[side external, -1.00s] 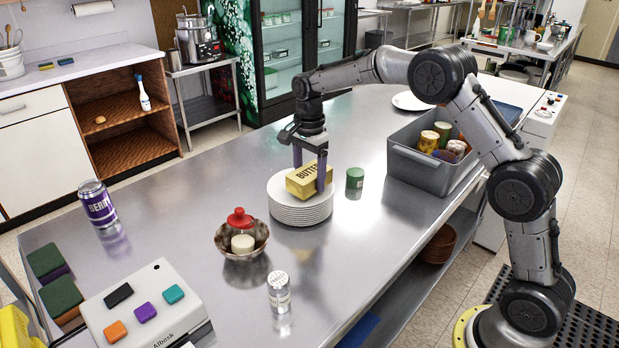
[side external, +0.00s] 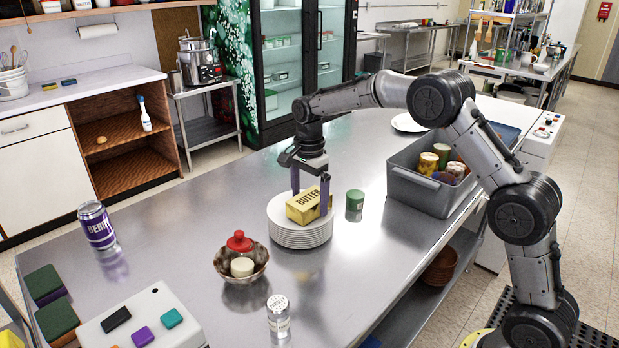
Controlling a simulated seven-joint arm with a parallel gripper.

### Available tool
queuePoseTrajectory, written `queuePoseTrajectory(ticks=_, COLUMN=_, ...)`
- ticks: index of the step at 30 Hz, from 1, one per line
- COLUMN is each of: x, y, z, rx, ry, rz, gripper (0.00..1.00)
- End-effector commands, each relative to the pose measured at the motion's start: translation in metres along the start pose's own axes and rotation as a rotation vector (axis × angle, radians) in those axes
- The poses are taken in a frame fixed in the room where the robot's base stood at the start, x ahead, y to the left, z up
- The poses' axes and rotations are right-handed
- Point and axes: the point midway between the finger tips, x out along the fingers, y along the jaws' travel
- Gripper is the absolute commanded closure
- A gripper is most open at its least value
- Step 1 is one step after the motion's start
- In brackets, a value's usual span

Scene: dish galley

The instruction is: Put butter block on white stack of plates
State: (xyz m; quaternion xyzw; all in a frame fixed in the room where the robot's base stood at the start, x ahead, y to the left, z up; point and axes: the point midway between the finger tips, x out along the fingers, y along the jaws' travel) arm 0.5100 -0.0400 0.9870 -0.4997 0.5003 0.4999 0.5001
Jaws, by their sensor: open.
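The yellow butter block (side external: 303,207), lettered BUTTER, rests on top of the white stack of plates (side external: 299,238) on the steel table. My gripper (side external: 310,194) points down over the stack. Its fingers are open, one on the far left side of the block and one at its right end. The right finger appears slightly apart from the block. The lower part of the left finger is hidden behind the block, so I cannot tell whether it touches.
A green-lidded can (side external: 355,204) stands close right of the stack. A brown bowl (side external: 229,268) with a red-topped item is front-left. A grey bin (side external: 420,194) of cans is at the right. A purple can (side external: 98,226) stands left, with free table between.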

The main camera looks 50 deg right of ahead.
Motion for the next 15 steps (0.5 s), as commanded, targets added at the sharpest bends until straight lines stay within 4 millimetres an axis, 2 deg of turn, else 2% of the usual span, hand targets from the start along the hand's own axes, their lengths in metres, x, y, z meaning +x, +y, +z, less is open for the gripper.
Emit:
queuePoseTrajectory(ticks=9, x=-0.065, y=-0.001, z=0.000, rx=0.000, ry=0.000, rz=-0.005, gripper=0.00)
queuePoseTrajectory(ticks=15, x=-0.097, y=-0.001, z=0.000, rx=0.000, ry=0.000, rz=-0.003, gripper=0.00)
